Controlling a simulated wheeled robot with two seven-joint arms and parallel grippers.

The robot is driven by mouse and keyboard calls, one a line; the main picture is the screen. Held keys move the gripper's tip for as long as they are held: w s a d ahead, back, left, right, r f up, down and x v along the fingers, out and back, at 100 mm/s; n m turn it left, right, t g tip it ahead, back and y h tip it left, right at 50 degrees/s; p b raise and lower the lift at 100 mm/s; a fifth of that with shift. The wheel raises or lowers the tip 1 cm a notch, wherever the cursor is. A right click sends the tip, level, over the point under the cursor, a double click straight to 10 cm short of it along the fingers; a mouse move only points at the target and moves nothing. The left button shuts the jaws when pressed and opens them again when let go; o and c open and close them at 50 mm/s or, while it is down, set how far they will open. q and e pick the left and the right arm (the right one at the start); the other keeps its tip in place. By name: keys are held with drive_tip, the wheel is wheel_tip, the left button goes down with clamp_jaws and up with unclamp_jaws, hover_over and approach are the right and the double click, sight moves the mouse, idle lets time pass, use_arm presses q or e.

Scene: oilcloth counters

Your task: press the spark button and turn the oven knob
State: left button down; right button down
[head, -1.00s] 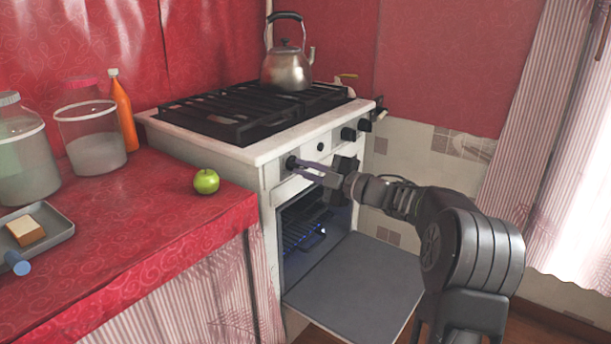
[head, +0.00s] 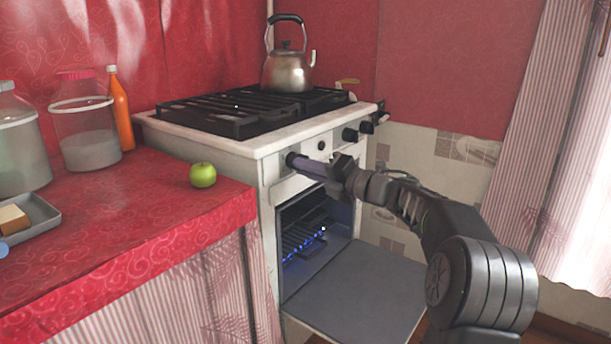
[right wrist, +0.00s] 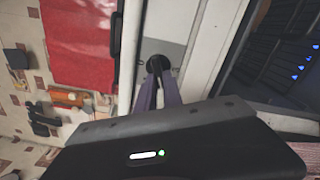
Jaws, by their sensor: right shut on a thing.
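The white stove's oven knob (head: 291,159) is the black one at the left of the front panel. My right gripper (head: 298,161) is shut on it; the knob also shows between the fingertips (right wrist: 153,80) in the right wrist view, partly hidden by them. My left gripper is out of view.
The oven door (head: 350,290) hangs open below my right arm. More black knobs (head: 350,134) sit at the panel's right. A kettle (head: 287,70) stands on the hob. A green apple (head: 203,175) lies on the red counter (head: 130,215), near jars and an orange bottle (head: 121,110).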

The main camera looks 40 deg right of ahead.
drive_tip(key=shift+f+n, duration=0.1)
drive_tip(key=shift+n, duration=0.4)
drive_tip(key=c, duration=1.5)
unclamp_jaws()
drive_tip(key=shift+s, duration=0.15)
drive_tip(key=shift+p+v, duration=0.7)
drive_tip(key=shift+v, duration=3.1)
